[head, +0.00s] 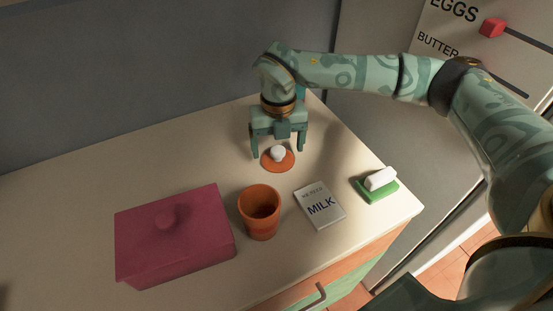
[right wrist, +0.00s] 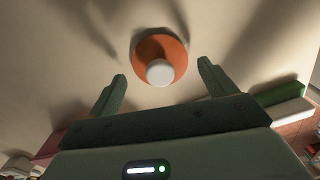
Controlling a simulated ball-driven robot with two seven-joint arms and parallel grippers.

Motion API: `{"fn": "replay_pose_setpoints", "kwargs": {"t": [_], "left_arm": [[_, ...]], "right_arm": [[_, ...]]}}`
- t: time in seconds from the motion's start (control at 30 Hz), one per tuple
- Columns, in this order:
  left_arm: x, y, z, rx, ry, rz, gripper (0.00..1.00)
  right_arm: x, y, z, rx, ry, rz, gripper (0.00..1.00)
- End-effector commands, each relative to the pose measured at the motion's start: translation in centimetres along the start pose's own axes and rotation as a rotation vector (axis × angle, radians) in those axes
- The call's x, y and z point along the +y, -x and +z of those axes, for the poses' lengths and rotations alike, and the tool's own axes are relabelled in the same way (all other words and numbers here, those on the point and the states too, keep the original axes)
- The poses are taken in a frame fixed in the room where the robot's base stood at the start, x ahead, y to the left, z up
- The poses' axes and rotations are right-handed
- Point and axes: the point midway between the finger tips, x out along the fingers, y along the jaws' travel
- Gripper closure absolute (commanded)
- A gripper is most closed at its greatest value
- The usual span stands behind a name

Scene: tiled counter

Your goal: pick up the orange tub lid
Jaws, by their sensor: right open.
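The orange tub lid (head: 286,164) is a flat orange disc with a round white knob (head: 278,152). It lies on the counter towards the back. In the right wrist view the lid (right wrist: 174,49) is ahead of the fingers, with its knob (right wrist: 160,73) roughly midway between them. My right gripper (head: 279,152) is open and points down over the lid, one finger to each side. Nothing is between the fingers except the view of the knob; I cannot tell exactly how high the tips are above the counter. My left gripper is not in view.
An orange cup (head: 259,220) stands in front of the lid. A magenta lidded box (head: 175,245) is at left. The counter's (head: 75,195) back left is clear.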

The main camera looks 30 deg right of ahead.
Motion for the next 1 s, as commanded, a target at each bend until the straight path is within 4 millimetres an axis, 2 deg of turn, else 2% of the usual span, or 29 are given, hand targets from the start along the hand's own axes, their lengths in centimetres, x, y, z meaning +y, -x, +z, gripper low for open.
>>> {"fn": "replay_pose_setpoints", "kwargs": {"t": [0.03, 0.1, 0.3, 0.33, 0.5, 0.6, 1.0], "left_arm": [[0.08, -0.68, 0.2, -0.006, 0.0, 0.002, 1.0], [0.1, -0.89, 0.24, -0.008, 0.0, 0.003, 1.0], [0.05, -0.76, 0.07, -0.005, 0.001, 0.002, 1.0], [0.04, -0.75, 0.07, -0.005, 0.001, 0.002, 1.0], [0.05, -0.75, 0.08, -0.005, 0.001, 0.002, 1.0], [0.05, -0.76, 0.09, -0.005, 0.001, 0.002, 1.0], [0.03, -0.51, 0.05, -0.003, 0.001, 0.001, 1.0]], "right_arm": [[0.0, -1.46, -0.01, 0.006, 0.001, -0.002, 0.16], [-0.01, -2.13, -0.04, 0.005, 0.001, -0.002, 0.16], [0.0, -1.97, -0.01, 0.0, 0.001, 0.0, 0.16], [0.0, -1.96, -0.02, 0.0, 0.001, 0.0, 0.19], [-0.01, -1.97, -0.02, 0.001, 0.001, 0.0, 0.66], [-0.02, -2.03, -0.04, 0.002, 0.001, -0.001, 0.9], [-0.07, -1.67, -0.12, 0.004, 0.0, -0.003, 0.9]]}}
